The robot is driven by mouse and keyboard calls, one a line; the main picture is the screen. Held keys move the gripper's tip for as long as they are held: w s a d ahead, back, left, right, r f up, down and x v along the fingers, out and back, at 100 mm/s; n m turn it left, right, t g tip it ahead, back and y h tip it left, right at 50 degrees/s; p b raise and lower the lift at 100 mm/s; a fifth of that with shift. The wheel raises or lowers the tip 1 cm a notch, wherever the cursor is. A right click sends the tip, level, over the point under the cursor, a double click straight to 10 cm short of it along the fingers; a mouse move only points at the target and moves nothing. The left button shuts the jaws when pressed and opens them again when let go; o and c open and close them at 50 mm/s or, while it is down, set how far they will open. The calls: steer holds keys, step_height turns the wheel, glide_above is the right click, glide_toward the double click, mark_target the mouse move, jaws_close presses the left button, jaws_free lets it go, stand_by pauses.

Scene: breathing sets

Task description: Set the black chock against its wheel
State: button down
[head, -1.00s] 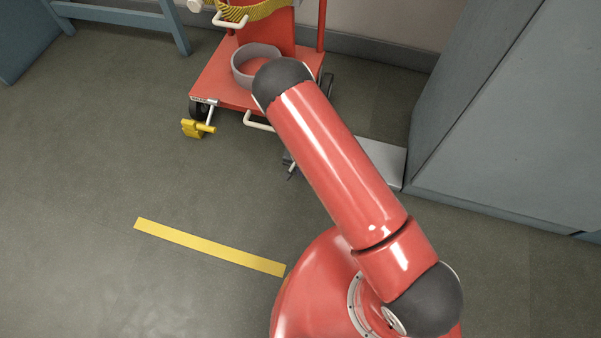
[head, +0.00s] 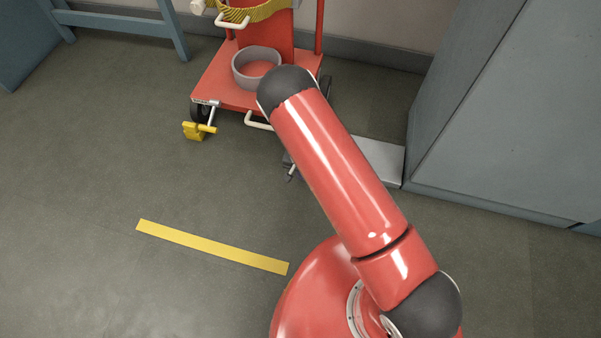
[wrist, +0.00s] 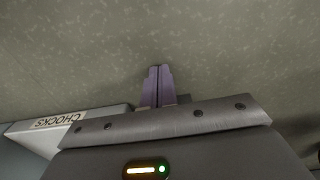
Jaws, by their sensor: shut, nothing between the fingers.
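My gripper (wrist: 158,85) is shut and empty in the wrist view, its two purple-grey fingers together over bare floor. In the head view only a small dark part of it (head: 291,173) shows below my red arm, low beside the chock tray. I cannot make out the black chock in either view; my arm hides part of the floor before the cart. The red cart (head: 225,88) stands at the back. Its left front wheel (head: 199,112) has a yellow chock (head: 195,131) beside it. A right-hand wheel (head: 326,86) shows partly behind my arm.
The pale tray (head: 382,160) stands against the grey cabinet (head: 510,120); its label reads CHOCKS in the wrist view (wrist: 58,121). A grey ring-shaped bin (head: 256,68) sits on the cart. A yellow floor strip (head: 212,247) lies in front. Floor to the left is clear.

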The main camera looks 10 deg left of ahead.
step_height(320, 180, up, 10)
steer(key=p, duration=0.2)
steer(key=shift+w, duration=0.1)
